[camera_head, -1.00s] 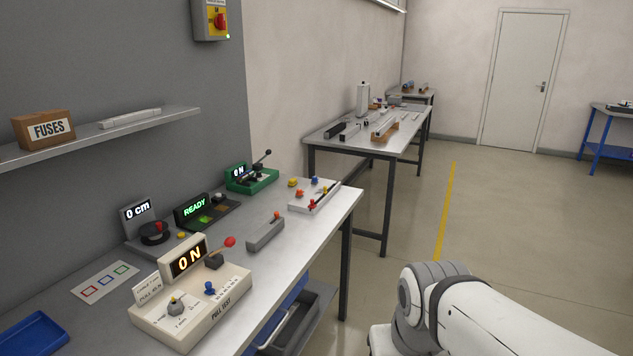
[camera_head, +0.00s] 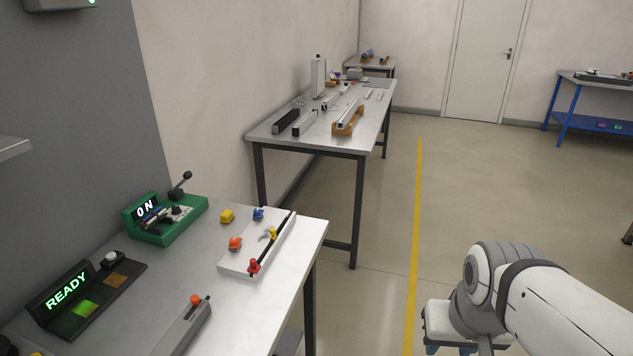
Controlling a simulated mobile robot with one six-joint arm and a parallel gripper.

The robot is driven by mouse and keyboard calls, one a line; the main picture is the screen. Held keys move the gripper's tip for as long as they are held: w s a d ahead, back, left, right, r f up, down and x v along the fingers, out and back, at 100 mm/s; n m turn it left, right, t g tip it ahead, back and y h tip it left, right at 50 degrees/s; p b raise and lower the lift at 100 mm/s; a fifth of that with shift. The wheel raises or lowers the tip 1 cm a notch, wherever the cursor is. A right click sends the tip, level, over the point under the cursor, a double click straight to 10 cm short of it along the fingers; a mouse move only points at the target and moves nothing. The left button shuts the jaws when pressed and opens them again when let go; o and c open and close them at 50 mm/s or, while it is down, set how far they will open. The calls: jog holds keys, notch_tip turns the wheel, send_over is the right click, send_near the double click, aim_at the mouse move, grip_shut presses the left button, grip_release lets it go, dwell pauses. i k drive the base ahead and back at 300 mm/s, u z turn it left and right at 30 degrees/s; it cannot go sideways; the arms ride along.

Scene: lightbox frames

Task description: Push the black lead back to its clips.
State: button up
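A black lead (camera_head: 284,223) lies as a thin dark line along the right side of a white board (camera_head: 236,265) near the far end of the near bench. A red clip-like piece (camera_head: 253,266) sits at its near end, and a small yellow piece (camera_head: 273,233) sits beside it about midway. At this size I cannot tell whether the lead is seated in these pieces or lies apart from them. My gripper is out of view; only my white arm links show at the lower right.
Left of the board stand a green device (camera_head: 168,235) reading ON and a dark READY panel (camera_head: 70,297). A second table (camera_head: 330,145) stands beyond. The floor right of the bench is clear.

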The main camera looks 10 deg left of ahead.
aim_at(274, 232)
jog(key=u, duration=0.05)
jog(key=i, duration=1.15)
jog(key=u, duration=0.4)
